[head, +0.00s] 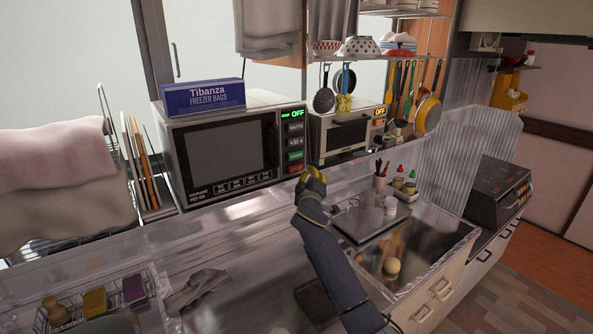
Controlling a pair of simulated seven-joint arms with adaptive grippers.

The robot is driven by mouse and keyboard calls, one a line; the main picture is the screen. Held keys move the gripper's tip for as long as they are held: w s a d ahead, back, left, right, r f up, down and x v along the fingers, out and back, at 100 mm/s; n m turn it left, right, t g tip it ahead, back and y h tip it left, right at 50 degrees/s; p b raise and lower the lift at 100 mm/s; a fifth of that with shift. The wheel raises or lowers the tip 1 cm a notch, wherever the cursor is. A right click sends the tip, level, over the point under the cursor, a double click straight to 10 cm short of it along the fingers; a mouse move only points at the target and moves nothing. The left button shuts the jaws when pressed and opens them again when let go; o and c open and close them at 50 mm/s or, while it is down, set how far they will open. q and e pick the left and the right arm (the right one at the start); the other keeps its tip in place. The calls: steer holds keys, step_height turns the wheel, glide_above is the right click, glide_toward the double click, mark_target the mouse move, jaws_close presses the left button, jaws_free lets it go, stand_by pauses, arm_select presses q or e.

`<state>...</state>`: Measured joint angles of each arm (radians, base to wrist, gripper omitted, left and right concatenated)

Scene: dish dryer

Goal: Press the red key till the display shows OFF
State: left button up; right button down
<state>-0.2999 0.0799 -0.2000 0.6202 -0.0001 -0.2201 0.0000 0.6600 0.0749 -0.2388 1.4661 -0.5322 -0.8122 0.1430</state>
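A microwave (177,143) stands on the shelf at centre left. Its green display (292,114) reads OFF. Below the display is a column of keys, with a green key (295,156) and the red key (295,168) at the bottom. My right gripper (313,178), with yellow on its tip, is just right of and slightly below the red key. The red key shows uncovered, and I cannot tell whether the gripper touches the panel. Its fingers are too small to tell open from shut. My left gripper is not in view.
A blue freezer bag box (203,97) lies on the microwave. A smaller oven (345,134) with an orange OFF display stands to the right, under hanging utensils. Upright boards (139,160) stand on the left.

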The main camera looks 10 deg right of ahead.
steer(key=shift+s+d, duration=0.25)
steer(key=shift+s, duration=0.45)
steer(key=shift+s+d, duration=0.25)
steer(key=shift+s, duration=0.4)
